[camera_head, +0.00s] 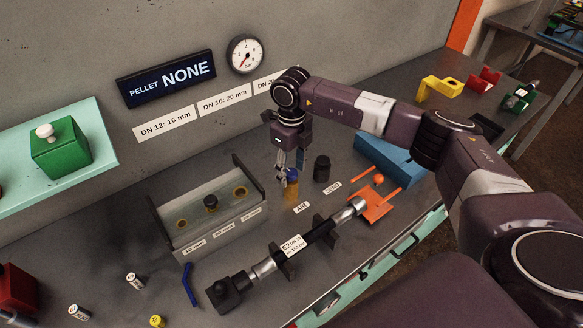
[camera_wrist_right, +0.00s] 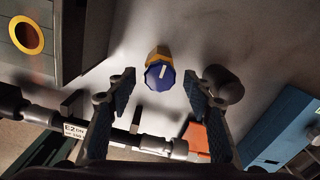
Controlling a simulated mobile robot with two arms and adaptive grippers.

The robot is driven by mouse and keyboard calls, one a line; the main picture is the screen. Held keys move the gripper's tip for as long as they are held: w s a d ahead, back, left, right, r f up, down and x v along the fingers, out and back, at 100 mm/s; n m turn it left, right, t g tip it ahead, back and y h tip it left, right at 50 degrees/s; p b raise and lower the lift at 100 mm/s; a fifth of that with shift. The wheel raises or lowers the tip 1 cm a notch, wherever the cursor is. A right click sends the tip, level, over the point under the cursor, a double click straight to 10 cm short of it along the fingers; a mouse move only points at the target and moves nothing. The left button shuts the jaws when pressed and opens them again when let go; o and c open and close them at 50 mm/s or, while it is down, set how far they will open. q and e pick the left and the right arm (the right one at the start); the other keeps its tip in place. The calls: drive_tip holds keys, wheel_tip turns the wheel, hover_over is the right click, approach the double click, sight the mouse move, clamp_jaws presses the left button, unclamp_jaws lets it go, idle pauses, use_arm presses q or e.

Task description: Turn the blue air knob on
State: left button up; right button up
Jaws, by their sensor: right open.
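The blue air knob (camera_head: 292,175) sits on a yellow-orange base (camera_head: 291,194) behind the AIR label (camera_head: 302,207). In the right wrist view the knob (camera_wrist_right: 160,74) shows a faceted blue top with a white line, and its base (camera_wrist_right: 158,54) shows behind it. My right gripper (camera_head: 290,170) points down at the knob, and its fingers partly hide it in the head view. In the wrist view the right gripper (camera_wrist_right: 163,80) is open, with one finger on each side of the knob and gaps between. My left gripper is not in view.
A black cylinder (camera_head: 321,168) by the SEND label (camera_head: 332,188) stands close right of the knob. A hose labelled E2 (camera_head: 292,245) lies on black supports in front. A clear-fronted box (camera_head: 209,208) stands left, a blue block (camera_head: 390,161) right. The gauge (camera_head: 246,54) hangs behind.

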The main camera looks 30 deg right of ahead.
drive_tip(key=shift+s, duration=0.1)
drive_tip(key=shift+c, duration=1)
drive_tip(key=c, duration=1)
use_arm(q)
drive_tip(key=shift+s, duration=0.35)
use_arm(e)
drive_tip(key=shift+o, duration=0.2)
